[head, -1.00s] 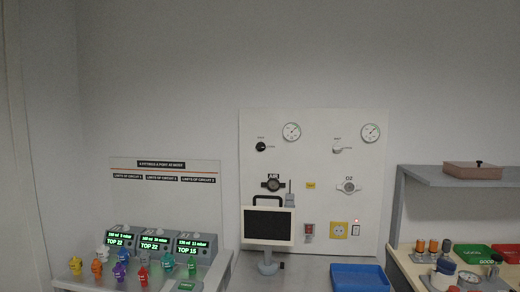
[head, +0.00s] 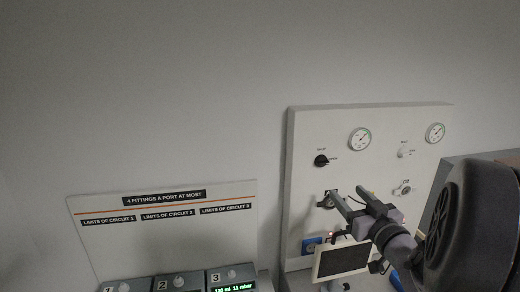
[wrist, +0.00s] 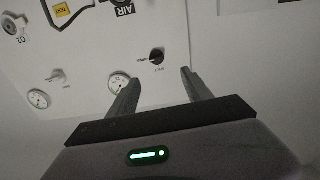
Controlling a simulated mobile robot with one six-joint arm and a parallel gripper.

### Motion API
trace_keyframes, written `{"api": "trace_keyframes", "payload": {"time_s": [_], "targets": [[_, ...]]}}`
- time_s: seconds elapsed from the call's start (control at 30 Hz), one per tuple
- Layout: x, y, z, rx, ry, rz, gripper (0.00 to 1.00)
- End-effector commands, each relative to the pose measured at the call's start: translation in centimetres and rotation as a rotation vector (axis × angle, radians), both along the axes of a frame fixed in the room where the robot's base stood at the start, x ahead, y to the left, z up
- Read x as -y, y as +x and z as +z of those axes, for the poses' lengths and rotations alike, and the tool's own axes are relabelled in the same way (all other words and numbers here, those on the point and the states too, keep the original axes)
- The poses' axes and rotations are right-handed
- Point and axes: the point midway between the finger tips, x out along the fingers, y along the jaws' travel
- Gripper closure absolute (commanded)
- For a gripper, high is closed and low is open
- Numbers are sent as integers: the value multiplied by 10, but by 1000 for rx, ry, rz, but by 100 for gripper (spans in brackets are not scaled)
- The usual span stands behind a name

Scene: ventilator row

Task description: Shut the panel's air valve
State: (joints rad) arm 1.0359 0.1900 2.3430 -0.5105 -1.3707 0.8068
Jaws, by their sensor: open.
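The panel's air valve is a small black knob (head: 321,160) at the upper left of the white wall panel. It also shows in the wrist view (wrist: 156,57), beside small printed OPEN and SHUT marks; which mark it points at is too small to tell. The AIR label (wrist: 121,7) is at the top of the wrist view. My gripper (head: 346,194) is open and empty, in front of the panel, lower and to the right of the knob in the head view. In the wrist view its fingertips (wrist: 160,76) straddle the knob's line of sight, apart from it.
A gauge (head: 360,139) is right of the knob, with a pale second valve (head: 403,153) and gauge (head: 436,133) farther right. The AIR outlet (head: 325,201) is below the knob. A dark-screened monitor (head: 342,260) stands below my gripper.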

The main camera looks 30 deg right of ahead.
Motion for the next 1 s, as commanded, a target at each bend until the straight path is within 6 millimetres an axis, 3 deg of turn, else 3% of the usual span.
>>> {"api": "trace_keyframes", "payload": {"time_s": [0.17, 0.5, 0.63, 0.8, 1.0], "targets": [[3, 15, -2, 2, -1, 3, 42], [25, 114, -1, 1, -2, 4, 42], [33, 144, -1, 0, -3, 3, 42], [39, 165, -1, 0, -3, 0, 42], [40, 171, -1, 0, -3, 0, 42]]}}
